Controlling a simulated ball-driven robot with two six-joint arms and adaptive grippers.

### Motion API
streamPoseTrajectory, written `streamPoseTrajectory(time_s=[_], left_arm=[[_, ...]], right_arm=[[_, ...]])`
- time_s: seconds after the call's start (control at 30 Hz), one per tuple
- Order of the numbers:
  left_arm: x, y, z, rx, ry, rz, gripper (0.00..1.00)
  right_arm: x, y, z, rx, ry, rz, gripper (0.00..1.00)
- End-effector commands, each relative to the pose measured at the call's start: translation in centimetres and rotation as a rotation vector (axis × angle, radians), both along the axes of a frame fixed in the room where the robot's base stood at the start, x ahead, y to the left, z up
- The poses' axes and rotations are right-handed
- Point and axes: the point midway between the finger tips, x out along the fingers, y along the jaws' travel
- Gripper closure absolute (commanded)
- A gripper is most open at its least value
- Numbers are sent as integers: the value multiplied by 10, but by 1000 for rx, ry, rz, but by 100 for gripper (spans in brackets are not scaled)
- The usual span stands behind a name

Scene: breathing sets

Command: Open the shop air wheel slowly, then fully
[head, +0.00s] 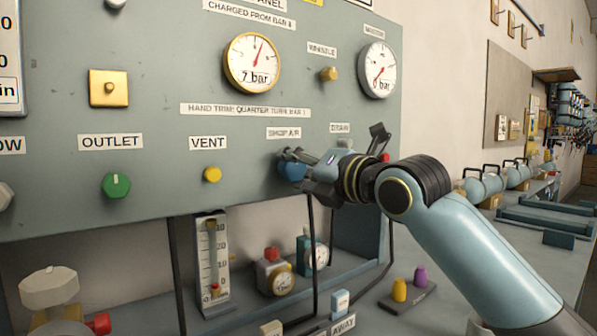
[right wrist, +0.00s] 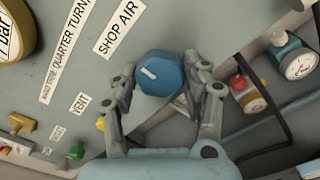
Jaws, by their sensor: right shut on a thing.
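The shop air wheel (right wrist: 158,78) is a blue faceted knob with a white mark, on the grey panel (head: 150,60) beside its SHOP AIR label (right wrist: 119,28). In the head view the wheel (head: 291,171) is partly hidden by my right gripper (head: 293,163). In the right wrist view the fingers of my right gripper (right wrist: 160,88) are on both sides of the wheel, shut on it. My left gripper is not in view.
Above the wheel are a "7 bar" gauge (head: 252,63) and a "0 bar" gauge (head: 378,69). A yellow vent knob (head: 212,174) and green outlet knob (head: 116,185) sit to the left. A shelf below holds a flowmeter (head: 212,262) and small gauges.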

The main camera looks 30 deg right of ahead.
Motion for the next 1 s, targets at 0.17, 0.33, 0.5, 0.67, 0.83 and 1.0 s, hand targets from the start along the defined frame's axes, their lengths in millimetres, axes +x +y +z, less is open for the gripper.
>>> streamPoseTrajectory(time_s=[0.17, 0.33, 0.5, 0.67, 0.83, 1.0], left_arm=[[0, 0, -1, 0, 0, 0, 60], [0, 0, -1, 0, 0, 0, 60], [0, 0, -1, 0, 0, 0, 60], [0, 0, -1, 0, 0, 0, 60], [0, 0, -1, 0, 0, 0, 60], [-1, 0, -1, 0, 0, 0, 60]], right_arm=[[0, 0, -3, -30, 4, -1, 85], [0, 0, -3, -36, 3, -1, 85], [0, 0, -3, -36, 3, -1, 85], [0, 0, -3, -36, 1, -1, 42], [0, 0, -1, -35, -1, -1, 29], [0, 0, -1, -35, -3, 0, 29]])
